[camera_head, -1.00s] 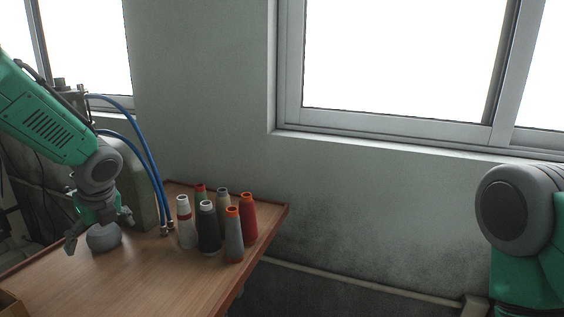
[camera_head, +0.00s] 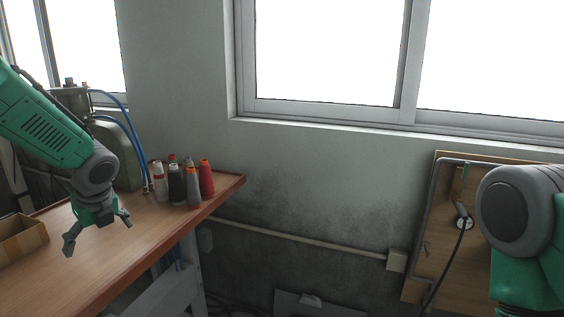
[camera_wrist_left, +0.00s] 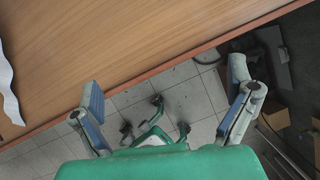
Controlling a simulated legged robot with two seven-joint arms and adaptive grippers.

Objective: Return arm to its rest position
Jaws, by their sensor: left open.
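My left gripper (camera_head: 97,234) hangs from the green and grey left arm (camera_head: 45,125) at the left of the head view. Its fingers are spread and nothing is between them. It is in front of the wooden table (camera_head: 110,268), and appears above its surface. In the left wrist view, the two fingers (camera_wrist_left: 165,82) are wide apart at the table's edge, with tiled floor between them. My right arm (camera_head: 520,215) shows at the right edge of the head view. Its gripper is out of view.
Several thread spools (camera_head: 176,184) stand at the table's far corner. A machine with blue hoses (camera_head: 128,125) is behind my left arm. A cardboard box (camera_head: 22,240) sits at the table's left. A wooden wall panel (camera_head: 428,262) with a pipe and cable is near my right arm.

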